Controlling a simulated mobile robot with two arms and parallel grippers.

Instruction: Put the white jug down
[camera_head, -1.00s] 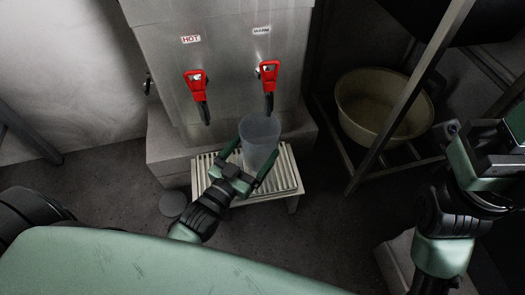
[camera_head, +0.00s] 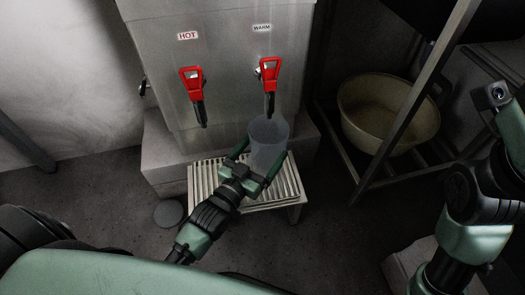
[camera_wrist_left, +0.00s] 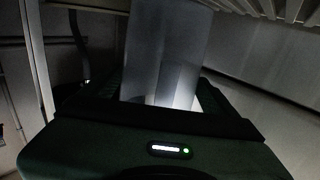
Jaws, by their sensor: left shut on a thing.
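The white jug (camera_head: 268,140) is a translucent, greyish cylinder standing roughly upright in the head view. It is beneath the WARM tap (camera_head: 269,78), over the slatted stand (camera_head: 207,178). My left gripper (camera_head: 260,160) is shut on the jug, with a green finger on each side of it. In the left wrist view the jug's body (camera_wrist_left: 165,50) fills the middle, in front of the gripper's palm. The jug's base is hidden by the gripper, so I cannot tell whether it touches the slats. My right arm shows at the right edge, but its fingers are not in view.
A metal water dispenser (camera_head: 225,60) stands behind, with a HOT tap (camera_head: 193,88) left of the WARM one. A beige basin (camera_head: 365,105) sits on a metal rack at the right. A dark round disc (camera_head: 168,213) lies on the floor left of the stand.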

